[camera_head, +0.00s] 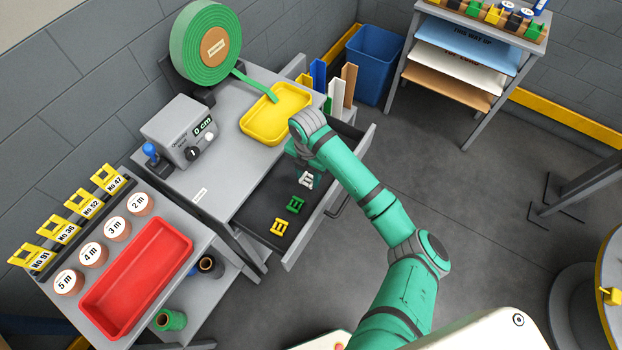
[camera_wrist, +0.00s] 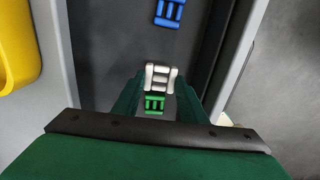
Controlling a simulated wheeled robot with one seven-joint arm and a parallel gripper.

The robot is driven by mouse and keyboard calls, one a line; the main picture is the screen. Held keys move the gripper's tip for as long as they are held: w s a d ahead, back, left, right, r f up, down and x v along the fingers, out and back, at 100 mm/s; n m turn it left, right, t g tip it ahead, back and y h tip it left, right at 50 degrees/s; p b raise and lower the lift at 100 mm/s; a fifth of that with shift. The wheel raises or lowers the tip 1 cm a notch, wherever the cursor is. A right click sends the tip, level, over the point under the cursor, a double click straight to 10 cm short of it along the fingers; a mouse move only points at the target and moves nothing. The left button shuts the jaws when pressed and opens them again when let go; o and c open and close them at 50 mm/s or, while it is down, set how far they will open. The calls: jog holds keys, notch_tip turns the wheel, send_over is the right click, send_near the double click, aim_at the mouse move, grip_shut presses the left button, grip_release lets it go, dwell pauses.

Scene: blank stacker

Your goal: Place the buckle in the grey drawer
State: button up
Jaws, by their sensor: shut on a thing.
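The grey drawer (camera_head: 262,238) is pulled out under the grey bench. My gripper (camera_wrist: 158,90) is over the drawer and shut on a white buckle (camera_wrist: 160,76) held between its fingertips. The white buckle also shows in the head view (camera_head: 306,180), just below the gripper and partly covered. A green buckle (camera_head: 295,204) and a yellow buckle (camera_head: 279,226) lie on the drawer's dark floor. In the wrist view, the green buckle (camera_wrist: 155,103) shows behind the fingers. A blue buckle (camera_wrist: 170,12) lies farther along the drawer; my arm hides it in the head view.
A yellow tray (camera_head: 262,128) sits on the bench top beside a green strap roll (camera_head: 205,45). A red tray (camera_head: 122,293) stands on the bench at left. The drawer's front wall and handle (camera_head: 338,207) face the open floor. A blue bin (camera_head: 372,62) stands behind.

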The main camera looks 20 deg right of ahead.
aim_at(311, 176)
jog(key=shift+w+d+f, duration=0.4)
jog(key=shift+d+f, duration=0.1)
jog(key=shift+f, duration=0.2)
jog(key=shift+d+f, duration=0.1)
jog(key=shift+f, duration=1.35)
jog(key=shift+f, duration=0.1)
jog(key=o, duration=1)
jog(key=shift+w, duration=0.15)
jog(key=shift+r, duration=0.2)
jog(key=r, duration=1.2)
jog(key=shift+s, duration=0.2)
jog(key=shift+w+f, duration=0.1)
jog(key=shift+w, duration=0.05)
